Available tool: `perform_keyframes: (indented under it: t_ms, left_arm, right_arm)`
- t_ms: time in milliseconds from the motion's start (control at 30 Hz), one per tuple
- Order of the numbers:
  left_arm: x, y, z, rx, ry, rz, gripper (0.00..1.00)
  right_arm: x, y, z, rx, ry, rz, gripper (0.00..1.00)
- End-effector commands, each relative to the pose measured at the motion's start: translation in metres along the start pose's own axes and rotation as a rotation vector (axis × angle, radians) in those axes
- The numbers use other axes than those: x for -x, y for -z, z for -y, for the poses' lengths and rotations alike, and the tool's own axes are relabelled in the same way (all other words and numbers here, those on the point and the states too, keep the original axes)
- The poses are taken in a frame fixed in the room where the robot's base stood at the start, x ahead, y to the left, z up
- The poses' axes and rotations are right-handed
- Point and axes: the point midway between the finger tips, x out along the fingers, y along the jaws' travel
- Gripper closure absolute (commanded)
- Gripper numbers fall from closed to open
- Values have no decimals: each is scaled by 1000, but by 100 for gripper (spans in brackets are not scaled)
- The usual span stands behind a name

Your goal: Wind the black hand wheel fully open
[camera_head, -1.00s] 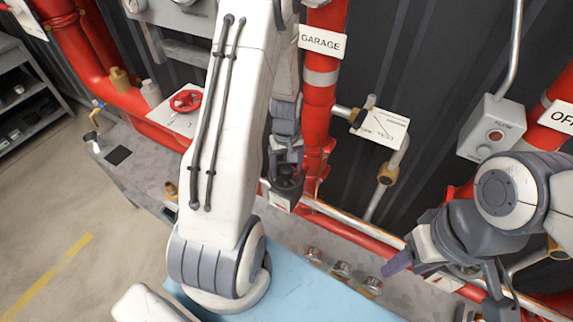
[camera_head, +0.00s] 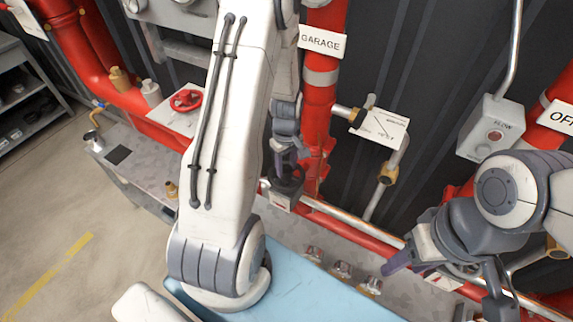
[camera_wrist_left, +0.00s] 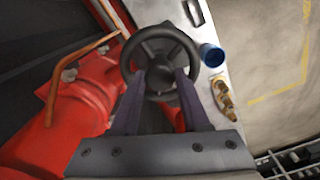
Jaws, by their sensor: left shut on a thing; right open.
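The black hand wheel (camera_wrist_left: 159,31) is seen nearly face-on in the left wrist view, with a round rim, spokes and a hub. In the head view it is a small dark wheel (camera_head: 290,186) at the foot of the red GARAGE pipe. My left gripper (camera_wrist_left: 160,78) is shut on the wheel, with one finger at each side of the hub, inside the rim. Just where the fingertips press is hard to tell. My right gripper (camera_head: 440,278) is open and empty, well to the right of the wheel, above the lower pipes.
A red hand wheel (camera_head: 186,100) sits left of my left arm. A white tag (camera_head: 380,127) and brass fittings (camera_head: 388,173) are right of the GARAGE pipe. A blue cap (camera_wrist_left: 212,56) is close beside the black wheel. A grey FLOW box (camera_head: 492,127) is near my right arm.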

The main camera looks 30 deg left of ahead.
Motion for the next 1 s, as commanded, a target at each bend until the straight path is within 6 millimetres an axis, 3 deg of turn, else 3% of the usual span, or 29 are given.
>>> perform_keyframes:
  t_ms: [233,667,1000]
  left_arm:
    - [1,0,-1,302,-2,-1,100]
    - [1,0,-1,387,-2,-1,100]
    - [1,0,-1,885,-2,0,100]
  right_arm:
    - [3,0,0,0,0,0,48]
    - [4,0,0,0,0,0,48]
    - [8,0,0,0,0,0,48]
